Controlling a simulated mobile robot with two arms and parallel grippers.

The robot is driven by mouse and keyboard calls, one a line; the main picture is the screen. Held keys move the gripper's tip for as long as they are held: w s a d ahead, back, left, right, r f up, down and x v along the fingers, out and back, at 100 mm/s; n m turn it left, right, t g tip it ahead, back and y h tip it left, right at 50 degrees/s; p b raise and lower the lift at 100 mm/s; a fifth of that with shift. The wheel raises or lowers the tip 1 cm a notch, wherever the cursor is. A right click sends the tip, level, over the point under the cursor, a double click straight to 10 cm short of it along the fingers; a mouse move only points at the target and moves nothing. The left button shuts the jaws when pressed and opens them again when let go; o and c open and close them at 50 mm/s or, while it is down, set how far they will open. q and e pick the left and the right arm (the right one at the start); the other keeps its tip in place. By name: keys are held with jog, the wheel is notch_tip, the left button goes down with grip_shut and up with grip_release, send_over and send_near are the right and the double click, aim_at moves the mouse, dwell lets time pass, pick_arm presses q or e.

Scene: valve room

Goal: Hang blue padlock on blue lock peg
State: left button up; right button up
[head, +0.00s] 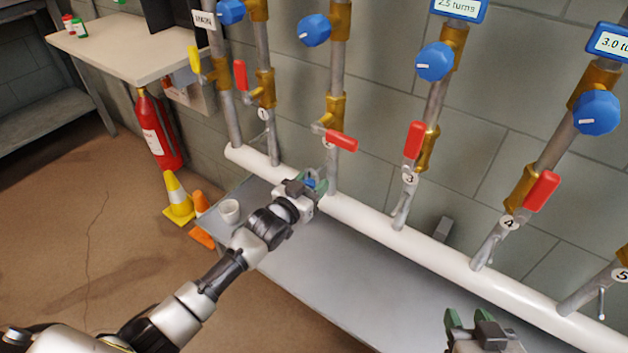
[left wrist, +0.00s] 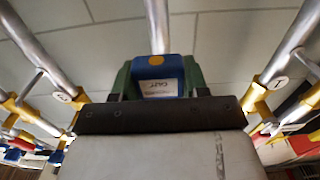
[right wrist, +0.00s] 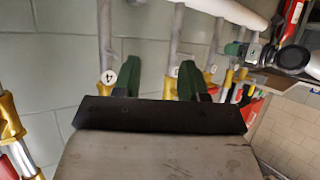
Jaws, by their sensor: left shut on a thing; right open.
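My left gripper (head: 309,187) is shut on the blue padlock (head: 310,183), in front of the lower part of pipe 2. In the left wrist view the padlock (left wrist: 158,68) sits between the green fingers, with a yellow dot and a white label. A grey pipe stands directly behind it; its shackle cannot be made out. Small metal pegs stick out of the pipes on both sides (left wrist: 30,86). I cannot tell which peg is the blue one. My right gripper (head: 471,318) is open and empty at the lower right, its fingers apart in the right wrist view (right wrist: 160,82).
Numbered pipes with red levers (head: 414,140) and blue knobs (head: 434,61) rise from a white horizontal pipe (head: 450,266). Below is a grey bench (head: 330,270) with a white cup (head: 229,211). Cones (head: 177,198) and a fire extinguisher (head: 157,130) stand at left.

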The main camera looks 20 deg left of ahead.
aim_at(309, 188)
pick_arm(q)
jog(key=shift+s+a+p, duration=0.2)
jog(key=shift+s+p, duration=0.2)
jog(key=shift+s, duration=0.1)
jog(key=shift+s+a+r+p, duration=0.1)
jog(key=shift+s+a+p, duration=0.1)
jog(key=shift+s+p, duration=0.35)
jog(key=shift+s+a+p, duration=0.25)
jog(key=shift+s+p, duration=0.15)
jog(key=shift+s, duration=0.3)
jog(key=shift+s+a+p, duration=0.2)
jog(key=shift+s+p, duration=0.1)
jog(key=shift+s, duration=0.15)
pick_arm(e)
jog(key=s+d+f+g+h, duration=0.1)
jog(key=s+d+f+g, duration=0.1)
jog(key=s+g, duration=0.2)
jog(key=s+d+f+g+h, duration=0.1)
jog(key=s+d+f+g, duration=0.1)
jog(key=s+g, duration=0.3)
jog(key=shift+s+f, duration=0.55)
jog(key=shift+s, duration=0.4)
jog(key=shift+w, duration=0.1)
